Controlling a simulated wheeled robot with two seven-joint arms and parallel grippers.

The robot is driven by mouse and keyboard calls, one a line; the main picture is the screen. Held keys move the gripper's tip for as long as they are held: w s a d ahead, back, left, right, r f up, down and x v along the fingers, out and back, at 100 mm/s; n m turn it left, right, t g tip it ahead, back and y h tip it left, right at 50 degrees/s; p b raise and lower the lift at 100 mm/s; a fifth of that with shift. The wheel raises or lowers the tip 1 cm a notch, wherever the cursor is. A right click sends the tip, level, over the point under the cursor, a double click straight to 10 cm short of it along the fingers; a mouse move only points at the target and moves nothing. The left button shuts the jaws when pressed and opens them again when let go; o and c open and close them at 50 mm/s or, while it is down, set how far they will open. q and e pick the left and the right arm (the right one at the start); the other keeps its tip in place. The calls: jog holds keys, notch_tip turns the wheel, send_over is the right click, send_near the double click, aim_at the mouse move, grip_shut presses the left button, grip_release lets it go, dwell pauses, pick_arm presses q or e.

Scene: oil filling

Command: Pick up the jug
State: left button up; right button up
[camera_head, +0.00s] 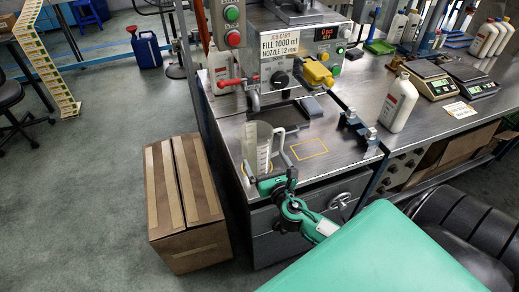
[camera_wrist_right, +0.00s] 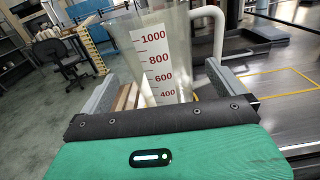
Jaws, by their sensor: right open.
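The clear measuring jug (camera_head: 258,147) stands upright near the front left corner of the metal bench, its white handle toward the right. In the right wrist view the jug (camera_wrist_right: 160,60) shows a white scale with red numbers up to 1000, and its handle is at the upper right. My right gripper (camera_head: 266,170) is open, with one finger on each side of the jug's body. In the right wrist view the fingers (camera_wrist_right: 160,92) flank the jug; I cannot tell whether either touches it. The jug's base is hidden behind my gripper. My left gripper is not in view.
A yellow outline (camera_head: 308,149) marks clear bench to the right. A white bottle (camera_head: 398,103) stands farther right. A cardboard box (camera_head: 185,200) sits on the floor left.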

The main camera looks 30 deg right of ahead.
jog(key=shift+x, duration=0.85)
jog(key=p+x, duration=0.1)
jog(key=x, duration=0.3)
jog(key=shift+a, duration=0.2)
jog(key=shift+w+d+f+p, duration=0.15)
jog(key=shift+w+p, duration=0.15)
jog(key=shift+w, duration=0.25)
jog(key=c, duration=0.7)
